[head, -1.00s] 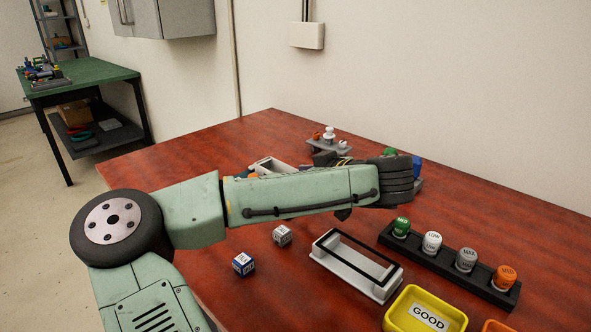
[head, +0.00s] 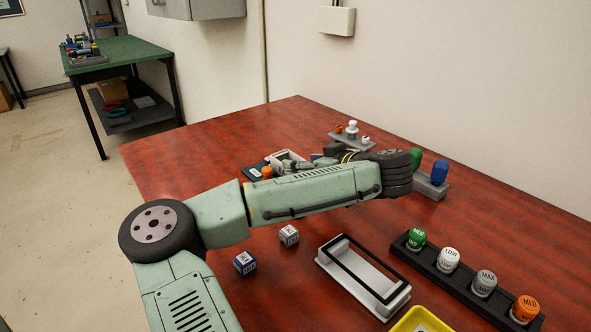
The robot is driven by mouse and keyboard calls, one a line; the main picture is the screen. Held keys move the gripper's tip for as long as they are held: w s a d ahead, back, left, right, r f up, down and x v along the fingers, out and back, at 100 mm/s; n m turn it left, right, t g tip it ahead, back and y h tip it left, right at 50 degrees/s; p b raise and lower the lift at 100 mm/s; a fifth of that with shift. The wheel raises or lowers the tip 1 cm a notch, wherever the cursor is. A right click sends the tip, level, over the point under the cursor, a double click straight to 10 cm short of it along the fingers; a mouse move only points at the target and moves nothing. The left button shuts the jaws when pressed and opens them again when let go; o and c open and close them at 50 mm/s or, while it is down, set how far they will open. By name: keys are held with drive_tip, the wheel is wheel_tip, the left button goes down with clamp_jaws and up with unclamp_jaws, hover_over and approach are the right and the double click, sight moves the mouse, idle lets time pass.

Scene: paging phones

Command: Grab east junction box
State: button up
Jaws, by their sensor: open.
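I cannot pick out a thing clearly marked as the east junction box. A small pale box (head: 337,20) is fixed to the back wall with a cable running up from it. On the red table, an open whitish box (head: 290,156) lies behind my forearm, partly hidden. My arm reaches across the table from the left to the dark ringed wrist. My gripper (head: 334,150) shows only as a dark part behind the forearm, near the whitish box. It is open; its fingertips are largely hidden, and no held thing shows.
A blue cube (head: 245,263) and a grey cube (head: 289,235) lie in front of my arm. A white tray with a black frame (head: 331,267), a black rack (head: 457,284) of labelled knobs and a yellow bin (head: 418,318) stand at right. A grey block (head: 431,189) holds pegs.

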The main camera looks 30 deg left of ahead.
drive_tip(key=p+x, duration=0.1)
drive_tip(key=x, duration=0.2)
drive_tip(key=shift+w+a+f+p, duration=0.15)
drive_tip(key=shift+w+a+p, duration=0.05)
drive_tip(key=shift+a+p, duration=0.15)
drive_tip(key=shift+w+a+f, duration=0.15)
drive_tip(key=shift+a+f, duration=0.15)
drive_tip(key=c, duration=1.1)
